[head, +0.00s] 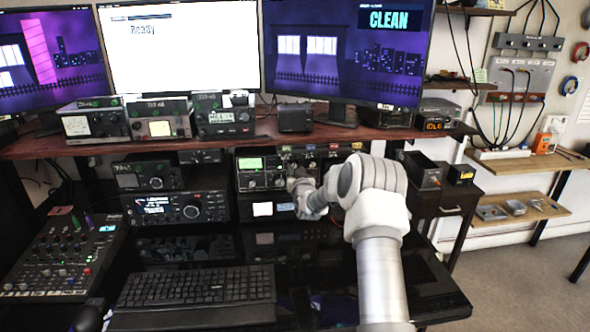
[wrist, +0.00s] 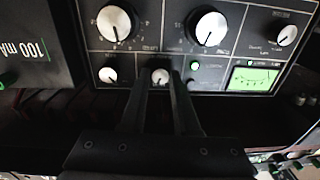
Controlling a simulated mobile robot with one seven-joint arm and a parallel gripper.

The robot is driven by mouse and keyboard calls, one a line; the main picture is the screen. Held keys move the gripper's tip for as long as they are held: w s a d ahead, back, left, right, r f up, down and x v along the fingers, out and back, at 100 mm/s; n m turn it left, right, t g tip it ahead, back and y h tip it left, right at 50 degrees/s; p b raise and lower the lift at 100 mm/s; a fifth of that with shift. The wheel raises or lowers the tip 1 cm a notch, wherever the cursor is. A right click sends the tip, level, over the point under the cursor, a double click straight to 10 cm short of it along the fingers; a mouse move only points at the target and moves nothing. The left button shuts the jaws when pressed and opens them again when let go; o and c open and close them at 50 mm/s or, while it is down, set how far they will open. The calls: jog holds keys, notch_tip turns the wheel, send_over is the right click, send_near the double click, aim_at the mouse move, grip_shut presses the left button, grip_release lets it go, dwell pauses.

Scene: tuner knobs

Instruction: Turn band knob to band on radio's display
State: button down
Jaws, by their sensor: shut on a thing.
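The radio (head: 250,184) with a lit green display stands on the desk under the shelf, partly hidden by my gripper and arm. Its green display (head: 250,163) also shows at the right in the wrist view (wrist: 253,78), too small to read. My gripper (head: 300,188) is at the radio's front. In the wrist view its two dark fingers (wrist: 161,82) are closed on either side of a small white-faced knob (wrist: 160,76) in the row level with the display. I cannot read that knob's label. Two larger white-faced knobs (wrist: 114,23) (wrist: 207,27) sit in the other row.
A dark unit marked 100 mA (wrist: 30,48) borders the panel. A keyboard (head: 195,288) and a mixer (head: 58,258) occupy the desk front.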

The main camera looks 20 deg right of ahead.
jog(key=shift+f+n+b, duration=0.1)
jog(key=shift+n+b, duration=0.2)
jog(key=shift+b, duration=0.2)
jog(key=n+b, duration=0.2)
jog(key=b, duration=0.1)
jog(key=shift+a+f+b, duration=0.1)
jog(key=shift+f+b, duration=0.05)
jog(key=shift+b, duration=0.25)
jog(key=n+b, duration=0.6)
jog(key=b, duration=0.1)
jog(key=shift+r+n+b, duration=0.25)
jog(key=shift+n+b, duration=1)
jog(key=shift+n, duration=0.25)
jog(key=c, duration=0.6)
grip_release()
jog(key=shift+c, duration=0.2)
